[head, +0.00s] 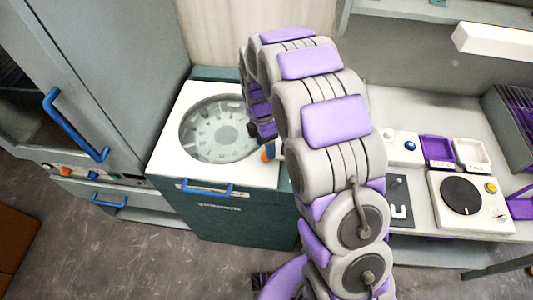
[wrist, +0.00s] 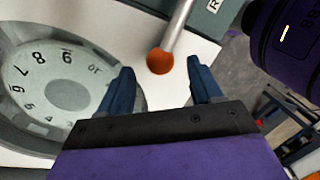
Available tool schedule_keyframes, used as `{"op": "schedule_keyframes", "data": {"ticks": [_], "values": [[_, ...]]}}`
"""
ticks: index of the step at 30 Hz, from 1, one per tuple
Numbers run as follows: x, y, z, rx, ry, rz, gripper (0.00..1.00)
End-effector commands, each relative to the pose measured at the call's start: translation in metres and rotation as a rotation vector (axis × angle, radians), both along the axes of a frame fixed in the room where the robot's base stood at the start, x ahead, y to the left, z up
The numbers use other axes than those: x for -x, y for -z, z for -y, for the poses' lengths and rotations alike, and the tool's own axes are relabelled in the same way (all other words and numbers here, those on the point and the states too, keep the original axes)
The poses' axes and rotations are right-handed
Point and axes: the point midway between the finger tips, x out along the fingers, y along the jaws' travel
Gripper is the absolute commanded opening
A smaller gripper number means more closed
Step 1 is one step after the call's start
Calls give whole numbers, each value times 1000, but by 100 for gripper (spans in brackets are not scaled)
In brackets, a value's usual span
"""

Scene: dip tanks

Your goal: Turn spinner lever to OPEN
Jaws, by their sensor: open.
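The spinner (head: 170,150) has a white top with a round, numbered, clear-covered bowl (head: 222,128), which also shows at the left of the wrist view (wrist: 68,96). Its lever (wrist: 178,25) is a grey rod ending in an orange ball knob (wrist: 159,61); in the head view the orange knob (head: 268,152) shows at the right of the top. My gripper (wrist: 162,67) is open and empty, its two blue fingers on either side of the knob in the picture. I cannot tell whether the knob lies between the fingers or just beyond them. A label near the rod is cut off.
A blue handle (head: 207,189) is on the spinner's front edge. A grey cabinet with a blue handle (head: 75,125) stands at left. At right, a bench holds a white device with a black disc (head: 461,195) and small purple and white trays. The floor in front is clear.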

Motion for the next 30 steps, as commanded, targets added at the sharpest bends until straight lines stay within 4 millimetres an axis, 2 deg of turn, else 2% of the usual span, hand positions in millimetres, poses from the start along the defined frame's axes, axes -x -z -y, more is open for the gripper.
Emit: {"op": "schedule_keyframes", "data": {"ticks": [3,7,19,30], "values": [[5,20,1,2,0,-5,64],[6,31,2,1,0,-3,64],[7,36,4,-1,0,-2,64],[7,37,2,0,0,-1,29]]}}
